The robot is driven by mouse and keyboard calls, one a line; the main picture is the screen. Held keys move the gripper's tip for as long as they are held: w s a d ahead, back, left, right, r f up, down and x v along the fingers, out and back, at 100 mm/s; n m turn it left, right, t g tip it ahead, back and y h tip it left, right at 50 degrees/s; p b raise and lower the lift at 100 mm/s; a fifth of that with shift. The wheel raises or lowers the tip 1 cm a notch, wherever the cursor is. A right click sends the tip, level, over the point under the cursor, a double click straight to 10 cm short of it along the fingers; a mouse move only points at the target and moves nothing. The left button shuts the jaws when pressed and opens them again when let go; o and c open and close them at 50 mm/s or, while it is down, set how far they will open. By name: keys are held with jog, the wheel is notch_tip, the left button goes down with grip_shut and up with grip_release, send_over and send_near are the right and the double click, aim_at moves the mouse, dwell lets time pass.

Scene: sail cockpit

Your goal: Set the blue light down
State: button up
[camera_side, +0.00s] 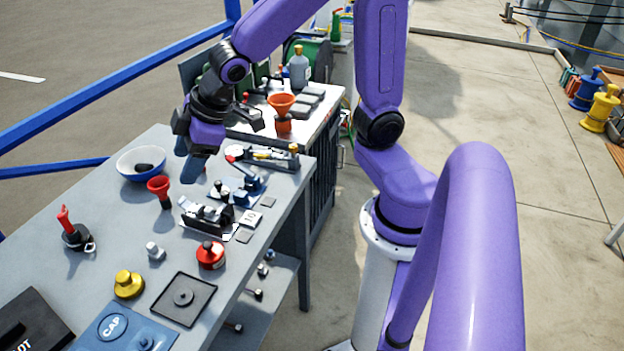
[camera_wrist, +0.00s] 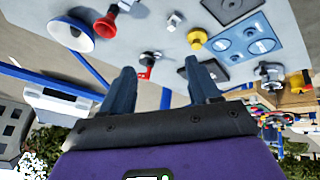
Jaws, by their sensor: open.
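My gripper (camera_side: 194,168) is above the far part of the bench, well away from the mat. In the wrist view its two fingers (camera_wrist: 163,82) are spread, with nothing held between them.
The grey bench holds a white bowl (camera_side: 141,164), red funnel (camera_side: 159,186), red knobbed piece (camera_side: 211,254), yellow knobbed piece (camera_side: 128,285), black tray (camera_side: 184,299) and blue clamp-like parts (camera_side: 245,185). An orange funnel (camera_side: 281,102) stands beyond. A blue rail (camera_side: 100,97) runs behind.

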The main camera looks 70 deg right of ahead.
jog(key=s+d+f+n+g+h, duration=0.1)
jog(key=s+d+g, duration=0.1)
jog(key=s, duration=0.9)
jog(key=s+d+f+n+g, duration=0.1)
jog(key=s+d+n+g, duration=0.1)
jog(key=s, duration=0.9)
jog(key=shift+d+f+g+h, duration=0.3)
jog(key=shift+d+g+h, duration=0.1)
jog(key=shift+g, duration=0.4)
